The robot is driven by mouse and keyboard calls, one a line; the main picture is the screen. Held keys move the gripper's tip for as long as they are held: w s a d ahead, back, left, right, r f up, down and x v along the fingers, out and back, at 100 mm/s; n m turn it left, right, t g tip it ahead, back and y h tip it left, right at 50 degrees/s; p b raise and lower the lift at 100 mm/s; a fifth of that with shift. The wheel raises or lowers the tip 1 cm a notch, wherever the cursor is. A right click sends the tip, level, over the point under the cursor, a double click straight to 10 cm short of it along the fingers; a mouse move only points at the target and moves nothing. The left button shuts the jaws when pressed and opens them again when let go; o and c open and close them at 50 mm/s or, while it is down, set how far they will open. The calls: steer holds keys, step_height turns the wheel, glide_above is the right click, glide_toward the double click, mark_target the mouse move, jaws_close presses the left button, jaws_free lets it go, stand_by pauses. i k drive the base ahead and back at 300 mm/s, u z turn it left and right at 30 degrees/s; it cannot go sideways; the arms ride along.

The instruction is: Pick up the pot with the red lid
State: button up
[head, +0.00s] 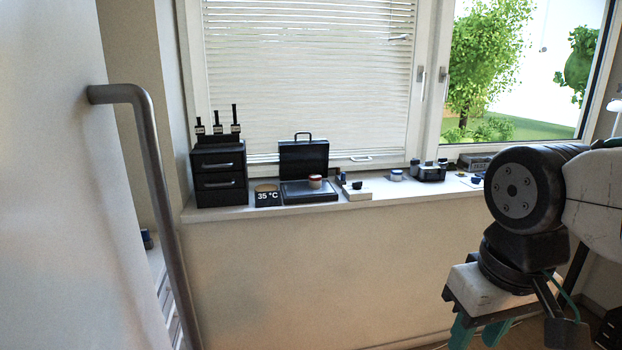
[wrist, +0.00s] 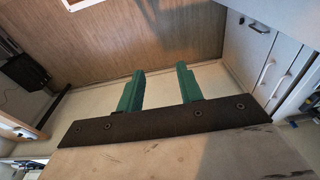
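A small white pot with a red lid (head: 315,182) stands upright on the lower half of an open black case (head: 310,196) on the windowsill, left of the middle of the head view. My gripper (head: 480,334) is at the lower right of the head view, pointing down, well below and to the right of the pot. In the wrist view my gripper (wrist: 161,87) shows two green fingers apart with nothing between them. The pot does not show in the wrist view.
The windowsill (head: 225,212) also holds a black drawer unit (head: 218,175), a 35 °C display (head: 267,197), a white box (head: 356,192), a blue-lidded pot (head: 396,176) and a black tray (head: 430,173). A grey handle rail (head: 155,180) stands at left.

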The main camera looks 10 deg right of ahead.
mark_target(315, 181)
steer(key=i, duration=1.45)
